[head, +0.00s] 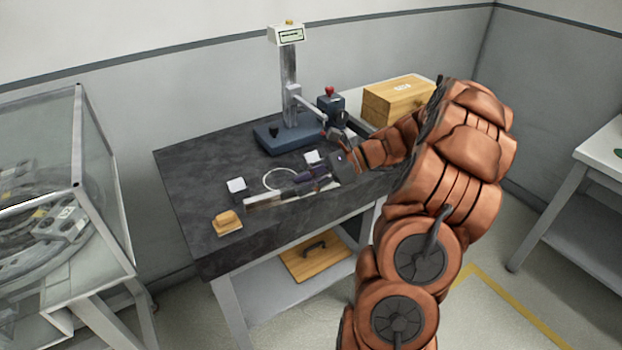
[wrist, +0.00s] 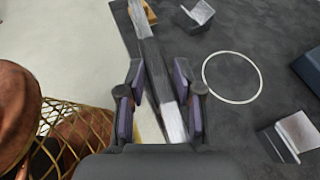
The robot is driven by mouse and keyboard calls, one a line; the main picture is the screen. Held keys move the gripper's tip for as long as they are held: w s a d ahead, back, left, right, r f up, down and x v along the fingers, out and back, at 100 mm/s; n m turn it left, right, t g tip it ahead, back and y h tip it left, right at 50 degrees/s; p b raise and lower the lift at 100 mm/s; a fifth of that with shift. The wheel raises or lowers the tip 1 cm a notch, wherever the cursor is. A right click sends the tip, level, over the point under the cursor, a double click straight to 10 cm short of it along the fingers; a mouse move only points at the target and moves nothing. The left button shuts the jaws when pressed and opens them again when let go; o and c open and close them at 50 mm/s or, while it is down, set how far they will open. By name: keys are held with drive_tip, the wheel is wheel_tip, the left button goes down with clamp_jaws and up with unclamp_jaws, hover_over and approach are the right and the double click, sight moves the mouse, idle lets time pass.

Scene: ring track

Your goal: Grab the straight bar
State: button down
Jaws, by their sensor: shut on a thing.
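I cannot tell whether the bar is lifted clear of the tabletop. My gripper hides part of the bar in the head view.
A white ring (head: 267,180) lies behind the bar, between two small metal-topped blocks (head: 236,185) (head: 312,157). A wooden block (head: 227,222) is at the front left. A press with a column (head: 289,80) and a wooden box (head: 395,100) stand behind. A glass case (head: 60,150) is left.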

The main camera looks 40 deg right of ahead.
sight(267, 200)
drive_tip(key=s+a+r+b, duration=0.1)
drive_tip(key=s+a, duration=0.4)
drive_tip(key=a, duration=0.5)
drive_tip(key=shift+b, duration=0.3)
